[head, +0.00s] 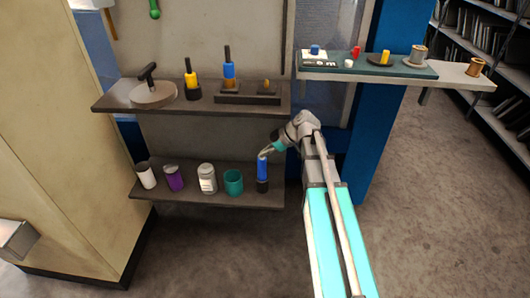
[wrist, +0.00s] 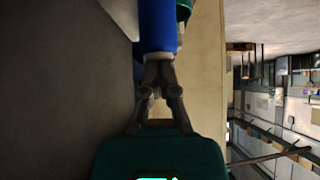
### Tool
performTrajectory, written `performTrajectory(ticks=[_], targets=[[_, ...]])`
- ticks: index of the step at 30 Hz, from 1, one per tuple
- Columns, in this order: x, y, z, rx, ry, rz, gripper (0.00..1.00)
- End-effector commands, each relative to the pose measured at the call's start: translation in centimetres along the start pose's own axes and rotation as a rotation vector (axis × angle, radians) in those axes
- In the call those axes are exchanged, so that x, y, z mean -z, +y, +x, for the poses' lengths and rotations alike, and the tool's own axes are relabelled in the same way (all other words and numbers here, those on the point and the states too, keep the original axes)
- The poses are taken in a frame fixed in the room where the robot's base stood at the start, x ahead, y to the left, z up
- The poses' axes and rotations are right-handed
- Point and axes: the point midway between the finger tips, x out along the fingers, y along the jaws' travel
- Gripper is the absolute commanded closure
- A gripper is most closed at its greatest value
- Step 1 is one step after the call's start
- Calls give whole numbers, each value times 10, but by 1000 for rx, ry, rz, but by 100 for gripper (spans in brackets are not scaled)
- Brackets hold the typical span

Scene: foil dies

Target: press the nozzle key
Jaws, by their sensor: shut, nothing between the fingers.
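My gripper (head: 268,149) is at the lower shelf, its fingers shut with nothing between them. Its tips are at or just in front of a blue cylinder (head: 262,168) with a black base, standing at the shelf's right end. In the wrist view, the closed fingertips (wrist: 158,66) meet the lower edge of the blue cylinder (wrist: 157,26); I cannot tell whether they touch it. No part is clearly marked as the nozzle key, so I cannot tell which thing it is.
The lower shelf (head: 215,199) also holds a teal cup (head: 233,182), a white jar (head: 207,178), a purple can (head: 174,178) and a white can (head: 146,175). The upper shelf (head: 190,107) overhangs them. A right shelf (head: 455,77) holds small coloured parts and spools.

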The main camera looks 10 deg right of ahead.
Motion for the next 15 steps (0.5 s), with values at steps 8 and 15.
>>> performTrajectory(ticks=[8, 15], targets=[[-2, 0, -5, 2, -12, -1, 100], [1, 1, -24, 1, -9, -2, 100]])
